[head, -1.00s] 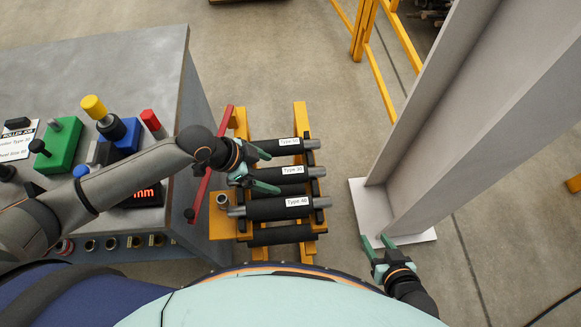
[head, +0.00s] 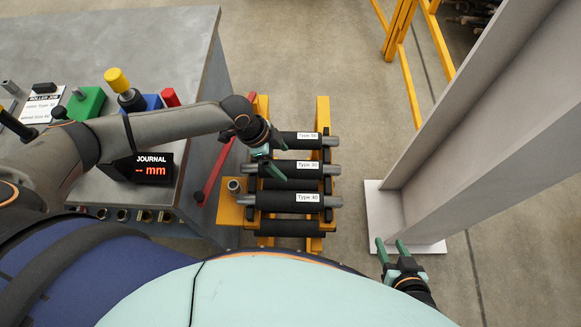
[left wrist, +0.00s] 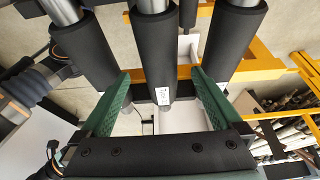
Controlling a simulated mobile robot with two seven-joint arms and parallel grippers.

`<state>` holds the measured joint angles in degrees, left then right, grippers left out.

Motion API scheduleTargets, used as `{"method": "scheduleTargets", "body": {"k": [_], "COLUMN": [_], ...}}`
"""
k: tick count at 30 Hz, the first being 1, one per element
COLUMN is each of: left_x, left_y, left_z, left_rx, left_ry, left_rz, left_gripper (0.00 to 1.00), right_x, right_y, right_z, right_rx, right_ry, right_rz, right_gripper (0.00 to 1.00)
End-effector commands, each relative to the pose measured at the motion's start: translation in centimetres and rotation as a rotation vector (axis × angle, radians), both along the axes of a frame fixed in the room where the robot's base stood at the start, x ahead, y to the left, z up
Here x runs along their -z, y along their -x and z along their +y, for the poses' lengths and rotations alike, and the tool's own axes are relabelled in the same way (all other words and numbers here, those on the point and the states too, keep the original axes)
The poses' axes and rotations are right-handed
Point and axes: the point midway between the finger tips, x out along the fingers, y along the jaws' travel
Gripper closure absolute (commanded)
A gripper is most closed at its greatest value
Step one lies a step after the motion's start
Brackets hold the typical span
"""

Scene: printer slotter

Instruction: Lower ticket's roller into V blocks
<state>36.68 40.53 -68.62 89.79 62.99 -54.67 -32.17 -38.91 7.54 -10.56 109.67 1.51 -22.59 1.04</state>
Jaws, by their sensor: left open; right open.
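Black rollers with metal ends lie crosswise on the yellow rack (head: 322,111). Their labels appear to read Type 50 (head: 307,136), Type 30 (head: 307,166) and Type 40 (head: 307,198), back to front. The job ticket (head: 42,104) lies on the bench; its small print is hard to read. My left gripper (head: 278,156) is open above the left part of the middle roller. In the left wrist view, its green fingers (left wrist: 160,75) stand either side of the labelled roller (left wrist: 157,45), without visible grip. My right gripper (head: 391,246) is open and empty, right of the rack. I cannot pick out V blocks surely.
The grey bench (head: 195,70) at left carries a JOURNAL mm display (head: 150,170), a green block (head: 88,105) and other fixtures. A red bar (head: 214,172) runs between bench and rack. A tall grey beam (head: 450,110) on a white base stands right. Floor between is clear.

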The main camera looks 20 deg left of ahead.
Motion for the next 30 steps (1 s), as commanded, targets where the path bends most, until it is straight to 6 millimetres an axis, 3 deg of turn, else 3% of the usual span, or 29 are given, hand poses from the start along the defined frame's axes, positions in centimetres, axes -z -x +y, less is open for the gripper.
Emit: {"method": "scheduleTargets", "body": {"k": [9,18,30], "left_x": [3.8,4.2,4.1], "left_y": [-0.4,-0.5,-0.5], "left_z": [-1.7,-1.8,-1.8], "left_rx": [0.000,0.000,-0.001], "left_ry": [0.000,0.000,0.000], "left_rz": [0.002,0.001,0.001], "left_gripper": [0.01,0.01,0.46], "right_x": [0.3,0.3,0.3], "right_y": [0.0,0.0,0.0], "right_z": [0.0,0.0,0.0], "right_rx": [0.000,0.000,0.000], "right_ry": [0.000,0.000,0.000], "right_rz": [0.000,0.001,0.001], "right_gripper": [0.50,0.50,0.50]}}
